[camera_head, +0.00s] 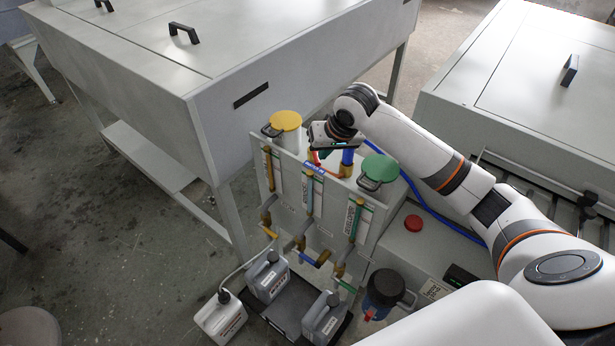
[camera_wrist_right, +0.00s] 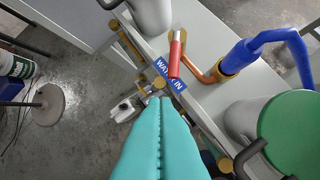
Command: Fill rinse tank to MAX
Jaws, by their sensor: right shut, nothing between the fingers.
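The grey tank unit (camera_head: 290,200) has three upright level gauges on its front. The middle gauge (camera_head: 309,195) has a blue top; its level is too small to read. Behind it, a blue "WATER IN" label (camera_wrist_right: 168,74) lies beside a copper inlet pipe (camera_wrist_right: 205,72) and a thick blue pipe (camera_wrist_right: 250,52), which also shows in the head view (camera_head: 348,157). A red valve handle (camera_wrist_right: 175,55) stands by the label. My right gripper (camera_head: 323,153) is above the unit's top by the inlet. Its teal fingers (camera_wrist_right: 160,100) are shut and empty, tips near the label, apparently apart from the handle.
A yellow lid (camera_head: 285,120) and a green lid (camera_head: 380,167) flank the inlet. Grey jugs (camera_head: 268,276) stand below the drain valves. A red button (camera_head: 413,223) sits on the right-hand panel. Large processor cabinets stand behind (camera_head: 290,60) and right (camera_head: 500,110).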

